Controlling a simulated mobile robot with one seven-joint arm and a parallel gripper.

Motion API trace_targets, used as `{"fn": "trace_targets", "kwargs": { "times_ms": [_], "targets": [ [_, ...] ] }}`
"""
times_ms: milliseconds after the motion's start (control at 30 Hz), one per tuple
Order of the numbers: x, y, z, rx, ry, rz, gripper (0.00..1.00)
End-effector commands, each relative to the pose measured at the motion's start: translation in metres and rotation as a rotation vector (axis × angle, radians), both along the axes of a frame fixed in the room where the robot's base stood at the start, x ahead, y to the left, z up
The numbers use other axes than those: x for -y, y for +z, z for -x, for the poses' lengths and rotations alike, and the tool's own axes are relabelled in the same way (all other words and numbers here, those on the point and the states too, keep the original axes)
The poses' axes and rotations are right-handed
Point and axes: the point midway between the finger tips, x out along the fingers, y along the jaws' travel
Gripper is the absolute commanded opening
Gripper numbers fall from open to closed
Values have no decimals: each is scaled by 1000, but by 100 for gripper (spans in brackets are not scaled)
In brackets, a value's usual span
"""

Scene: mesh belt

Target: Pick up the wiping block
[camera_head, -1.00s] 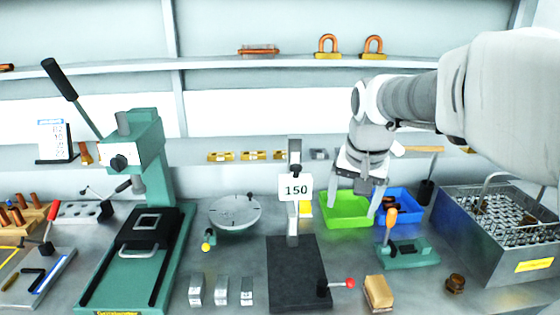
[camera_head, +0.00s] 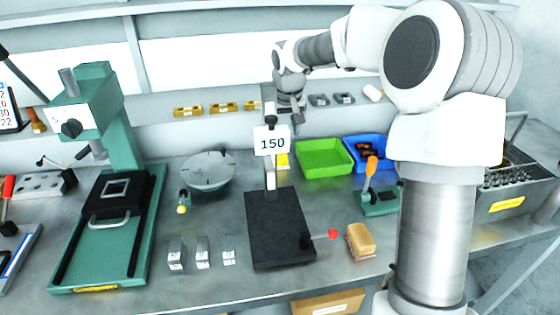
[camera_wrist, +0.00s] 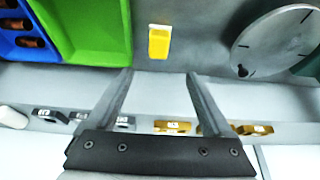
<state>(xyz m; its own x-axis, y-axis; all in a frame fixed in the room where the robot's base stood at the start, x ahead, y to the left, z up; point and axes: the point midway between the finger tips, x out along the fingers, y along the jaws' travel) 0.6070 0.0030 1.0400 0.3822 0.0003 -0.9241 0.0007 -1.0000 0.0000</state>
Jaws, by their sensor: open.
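The wiping block, a small tan block (camera_head: 360,240), lies on the grey bench near its front edge, just right of the black stand base. It is not in the wrist view. My gripper (camera_head: 291,110) is at the back of the bench, above and well behind the block, near the height-gauge post. In the wrist view my gripper (camera_wrist: 158,85) has its two fingers apart with nothing held between them.
A green bin (camera_head: 324,172), blue bin (camera_head: 352,143) and green fixture with orange handle (camera_head: 371,168) stand behind. A metal basket (camera_head: 520,205) is at right.

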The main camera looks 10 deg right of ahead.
Motion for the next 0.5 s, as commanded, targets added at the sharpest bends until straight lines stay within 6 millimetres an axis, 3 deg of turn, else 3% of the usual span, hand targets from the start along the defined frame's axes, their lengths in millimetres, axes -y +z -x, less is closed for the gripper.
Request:
{"fn": "trace_targets", "kwargs": {
  "times_ms": [33, 200, 500],
  "targets": [
    [0, -14, -4, -3, 1, -2, 85],
    [0, -41, -16, -1, -1, -1, 85],
    [1, -64, -22, -1, -1, 0, 85]
  ]
}}
